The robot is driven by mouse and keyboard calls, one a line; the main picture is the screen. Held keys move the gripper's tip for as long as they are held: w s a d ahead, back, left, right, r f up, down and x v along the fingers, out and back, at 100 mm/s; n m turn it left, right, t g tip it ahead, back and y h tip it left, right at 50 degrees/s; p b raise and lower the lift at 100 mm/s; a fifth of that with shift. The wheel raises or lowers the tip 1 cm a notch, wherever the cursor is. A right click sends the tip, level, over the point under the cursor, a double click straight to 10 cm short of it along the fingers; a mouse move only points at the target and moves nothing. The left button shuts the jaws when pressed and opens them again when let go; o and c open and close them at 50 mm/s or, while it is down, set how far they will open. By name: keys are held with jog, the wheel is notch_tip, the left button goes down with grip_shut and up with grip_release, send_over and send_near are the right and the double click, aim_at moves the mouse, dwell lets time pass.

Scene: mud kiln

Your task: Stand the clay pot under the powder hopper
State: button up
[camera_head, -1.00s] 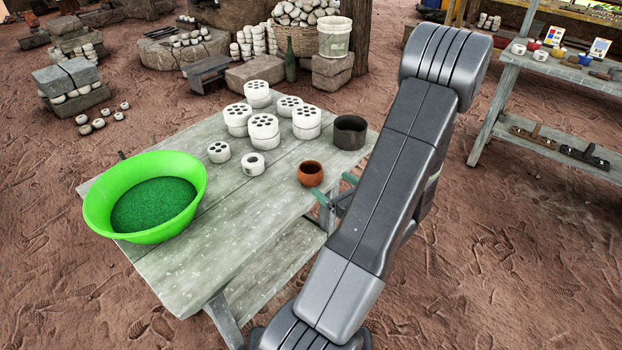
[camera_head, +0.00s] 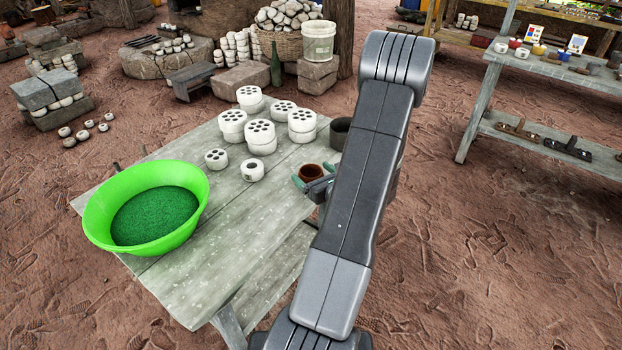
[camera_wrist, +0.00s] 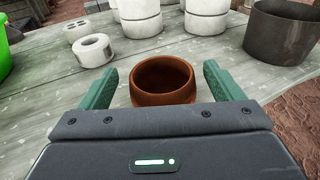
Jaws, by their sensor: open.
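The clay pot (camera_head: 312,172) is a small round reddish-brown bowl, upright near the right edge of the wooden table (camera_head: 195,290). My gripper (camera_head: 312,182) is at the pot, with its green fingers open on either side. In the wrist view the pot (camera_wrist: 164,80) sits between the two fingertips of my gripper (camera_wrist: 158,84), with gaps visible on both sides. The front lower part of the pot is hidden by my gripper's body. I cannot make out a powder hopper in either view.
A green basin (camera_head: 185,236) of green powder stands at the table's left. White perforated cylinders (camera_head: 261,140) stand behind the pot, with a dark round container (camera_head: 339,133) near the back right corner. The table's front half is clear. A shelf table (camera_head: 550,72) stands at the right.

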aim_at(306, 166)
jog(key=x, duration=0.3)
jog(key=shift+w+a, duration=0.15)
jog(key=shift+w, duration=0.25)
jog(key=c, duration=1.2)
jog(key=shift+c, duration=0.2)
jog(key=shift+r, duration=0.1)
